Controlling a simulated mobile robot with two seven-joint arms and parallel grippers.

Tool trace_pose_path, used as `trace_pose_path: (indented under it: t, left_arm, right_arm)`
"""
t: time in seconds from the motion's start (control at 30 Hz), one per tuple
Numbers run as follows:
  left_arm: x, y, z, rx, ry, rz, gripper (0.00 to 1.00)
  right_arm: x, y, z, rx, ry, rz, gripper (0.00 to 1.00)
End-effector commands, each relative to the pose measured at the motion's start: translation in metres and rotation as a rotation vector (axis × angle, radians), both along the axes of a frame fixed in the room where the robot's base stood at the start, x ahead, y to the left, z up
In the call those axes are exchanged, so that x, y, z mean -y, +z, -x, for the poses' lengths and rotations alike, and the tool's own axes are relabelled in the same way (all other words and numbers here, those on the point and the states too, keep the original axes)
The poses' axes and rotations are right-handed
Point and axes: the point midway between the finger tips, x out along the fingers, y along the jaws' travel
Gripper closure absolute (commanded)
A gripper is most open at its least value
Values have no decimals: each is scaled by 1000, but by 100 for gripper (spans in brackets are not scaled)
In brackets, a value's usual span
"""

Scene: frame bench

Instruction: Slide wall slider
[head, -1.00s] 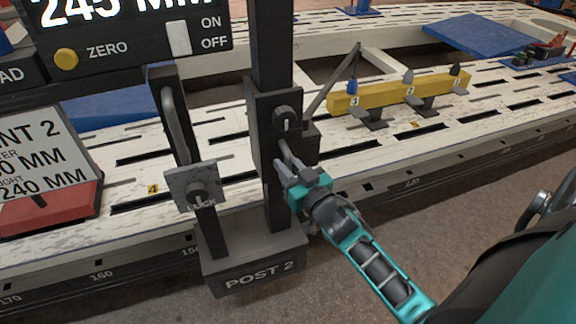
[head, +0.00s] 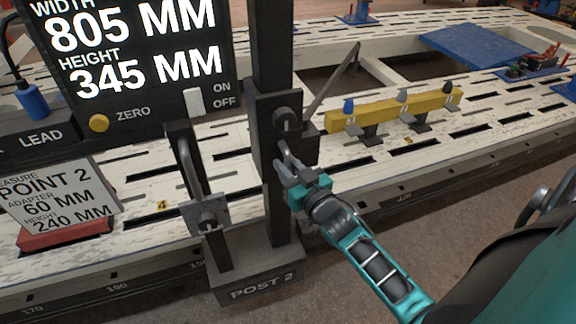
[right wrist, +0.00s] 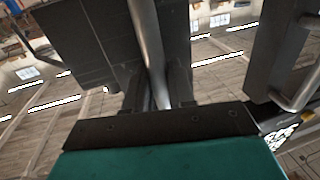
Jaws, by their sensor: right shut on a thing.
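A dark slider block (head: 265,135) with a round knob sits on the upright post (head: 272,45), whose base (head: 258,262) reads POST 2. A grey bar handle (head: 284,154) is on the block. My right gripper (head: 287,170) is shut on this handle. In the right wrist view the handle (right wrist: 147,45) runs up between the fingers, with the dark block (right wrist: 85,45) behind. The display (head: 140,45) reads width 805 MM and height 345 MM. My left gripper is not in view.
A shorter post with a grey handle (head: 188,165) and lock plate (head: 206,214) stands left of the slider. A card (head: 58,200) reads point 2, adapter 60 MM, height 240 MM. A yellow rack (head: 385,112) with adapters lies on the slotted white bench to the right.

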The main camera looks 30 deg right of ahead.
Motion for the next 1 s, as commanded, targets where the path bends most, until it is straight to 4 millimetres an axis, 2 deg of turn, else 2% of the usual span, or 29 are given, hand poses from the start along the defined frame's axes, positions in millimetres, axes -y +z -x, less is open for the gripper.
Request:
trace_pose_path:
  t: [0.03,0.37,0.4,0.53,0.83,1.0]
  left_arm:
    - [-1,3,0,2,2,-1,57]
    - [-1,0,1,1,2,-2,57]
    - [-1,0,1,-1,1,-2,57]
    - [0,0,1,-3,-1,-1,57]
    - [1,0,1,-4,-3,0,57]
    - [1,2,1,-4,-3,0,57]
  right_arm:
    - [0,6,-1,10,1,0,100]
    - [0,5,-1,9,1,1,100]
    - [0,5,-1,9,1,1,72]
    - [0,4,-1,6,1,1,60]
    - [0,2,2,1,0,1,60]
    - [-1,2,20,-1,1,1,60]
